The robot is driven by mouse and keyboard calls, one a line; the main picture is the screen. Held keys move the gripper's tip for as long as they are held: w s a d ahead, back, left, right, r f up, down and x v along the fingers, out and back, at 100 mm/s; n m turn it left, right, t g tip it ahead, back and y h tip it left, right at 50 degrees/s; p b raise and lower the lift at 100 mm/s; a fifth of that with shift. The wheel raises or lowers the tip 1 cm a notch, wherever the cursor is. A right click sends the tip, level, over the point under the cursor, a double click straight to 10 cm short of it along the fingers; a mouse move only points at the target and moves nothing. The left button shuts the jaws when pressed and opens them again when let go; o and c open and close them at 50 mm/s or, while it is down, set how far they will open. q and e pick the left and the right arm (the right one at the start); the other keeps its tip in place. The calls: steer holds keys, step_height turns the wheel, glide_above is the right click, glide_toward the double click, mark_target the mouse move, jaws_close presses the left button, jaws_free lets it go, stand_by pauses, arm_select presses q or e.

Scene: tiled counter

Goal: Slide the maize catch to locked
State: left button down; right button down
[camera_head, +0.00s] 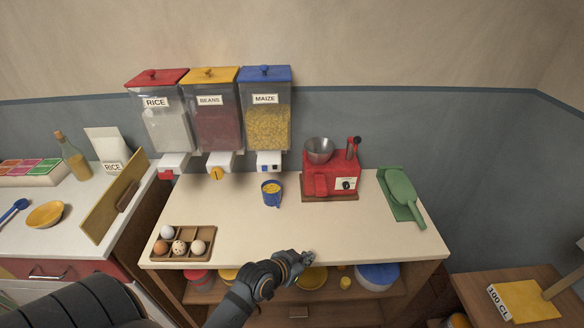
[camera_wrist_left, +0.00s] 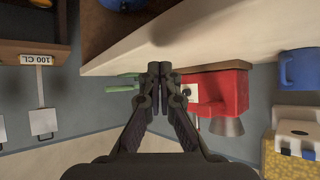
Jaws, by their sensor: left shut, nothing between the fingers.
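The maize dispenser (camera_head: 267,127) hangs on the wall with a blue lid and yellow maize inside. Its white outlet block (camera_head: 270,163) carries small blue parts, the catch (camera_head: 265,168) among them; which end is locked is too small to read. In the left wrist view the picture is upside down, and the outlet block (camera_wrist_left: 297,128) with blue parts shows at the right edge. My left gripper (camera_head: 308,257) is over the front of the counter, shut and empty, well apart from the catch. Its closed fingers also show in the left wrist view (camera_wrist_left: 159,70). My right gripper is not in view.
A blue cup (camera_head: 272,192) with maize stands below the maize outlet. An egg tray (camera_head: 183,254) is at front left. The middle counter is clear.

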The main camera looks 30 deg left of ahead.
arm_select(q)
steer(key=w+a+r+n+t+y, duration=0.4)
steer(key=w+r+t, duration=0.45)
steer(key=r, duration=0.45)
steer(key=s+a+r+n+y+p, duration=0.1)
steer(key=s+a+r+n+y, duration=0.2)
steer(key=a+y, duration=0.6)
steer(key=n+y, duration=0.1)
steer(key=n, duration=0.1)
steer(key=shift+a+r+n, duration=0.2)
steer(key=shift+a+n, duration=0.15)
steer(key=shift+n, duration=0.05)
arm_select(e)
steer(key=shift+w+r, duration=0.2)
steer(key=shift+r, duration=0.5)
arm_select(q)
steer(key=shift+g, duration=0.25)
